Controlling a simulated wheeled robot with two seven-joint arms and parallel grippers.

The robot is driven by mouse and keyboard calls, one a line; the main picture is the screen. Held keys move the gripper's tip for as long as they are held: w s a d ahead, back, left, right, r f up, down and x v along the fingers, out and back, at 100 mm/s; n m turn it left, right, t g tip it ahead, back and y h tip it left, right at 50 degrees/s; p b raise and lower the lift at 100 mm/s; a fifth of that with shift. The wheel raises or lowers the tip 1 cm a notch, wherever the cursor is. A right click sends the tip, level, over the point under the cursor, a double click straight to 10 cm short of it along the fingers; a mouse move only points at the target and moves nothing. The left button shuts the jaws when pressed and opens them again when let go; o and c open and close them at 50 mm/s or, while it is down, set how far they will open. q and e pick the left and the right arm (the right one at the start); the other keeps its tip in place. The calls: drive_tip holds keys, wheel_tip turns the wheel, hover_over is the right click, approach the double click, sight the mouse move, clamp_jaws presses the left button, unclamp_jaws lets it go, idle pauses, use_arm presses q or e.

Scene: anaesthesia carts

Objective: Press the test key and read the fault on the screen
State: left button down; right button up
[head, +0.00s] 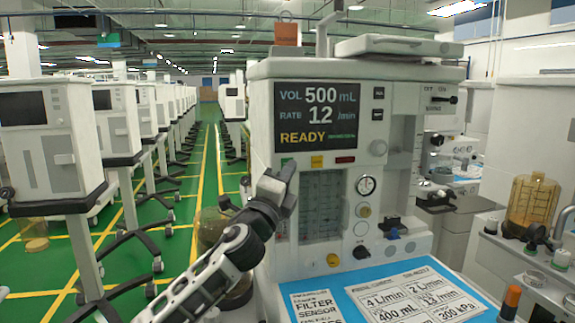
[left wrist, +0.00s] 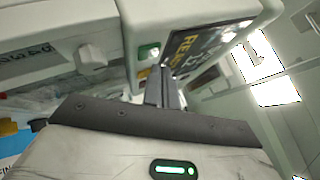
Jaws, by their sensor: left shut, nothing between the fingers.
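The anaesthesia machine's screen (head: 317,117) reads VOL 500 mL, RATE 12 /min and READY in yellow. It shows tilted and partly hidden in the left wrist view (left wrist: 195,48). Below it are a green key (head: 287,161), a yellow key (head: 317,161) and a red key (head: 345,160); their labels are too small to read. My left gripper (head: 284,174) is shut and empty, its tips just below the green key. In the left wrist view its fingers (left wrist: 162,82) point at the panel near the green key (left wrist: 148,52); contact cannot be told. My right gripper is out of view.
A blue mat with printed cards (head: 420,305) lies on the machine's worktop. Knobs and a gauge (head: 366,185) sit on the panel beside the flow tubes. More carts (head: 50,140) line the left aisle. An amber jar (head: 530,200) stands at right.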

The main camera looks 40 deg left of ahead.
use_arm(q)
drive_tip(key=shift+w+a, duration=0.3)
drive_tip(key=shift+a, duration=0.05)
drive_tip(key=shift+w+a, duration=0.3)
drive_tip(key=shift+a, duration=0.05)
idle(0.9)
drive_tip(key=shift+d, duration=0.1)
drive_tip(key=shift+s+d, duration=0.55)
drive_tip(key=shift+s, duration=0.05)
drive_tip(key=shift+d, duration=0.1)
drive_tip(key=s+d+p, duration=0.1)
drive_tip(key=s+d, duration=0.2)
drive_tip(key=shift+s+d, duration=0.1)
drive_tip(key=shift+d, duration=0.25)
